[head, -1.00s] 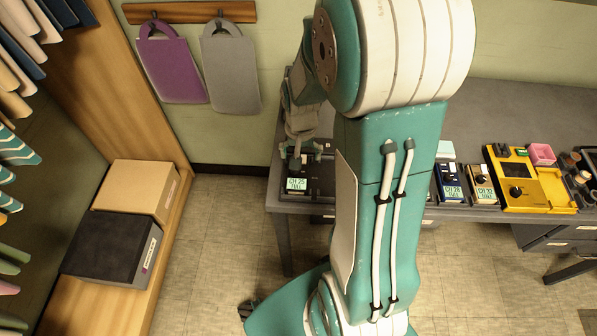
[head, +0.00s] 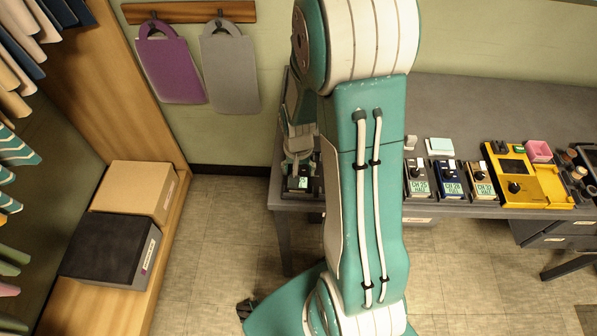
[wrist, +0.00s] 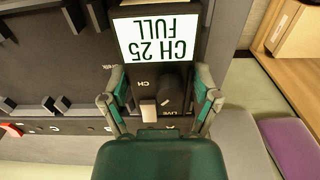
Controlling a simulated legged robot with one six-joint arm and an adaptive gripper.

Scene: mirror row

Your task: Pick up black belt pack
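A black belt pack (wrist: 160,80) with a lit screen reading CH 25 FULL fills the upper middle of the wrist view, upside down there. In the head view it (head: 302,184) sits at the left front of the grey table, partly hidden by my gripper. My gripper (wrist: 162,82) is open, with one finger on each side of the pack; I cannot tell whether the fingers touch it. In the head view my gripper (head: 301,165) is over the pack. Another dark pack (head: 418,180), reading CH 25 HALF, stands right of my arm.
A blue pack (head: 449,180), a tan pack (head: 481,183) and a yellow tester (head: 530,180) stand along the table (head: 470,110) to the right. A pink box (head: 539,151) is behind the tester. A dark box (head: 105,246) and a tan box (head: 140,188) sit on the left shelf.

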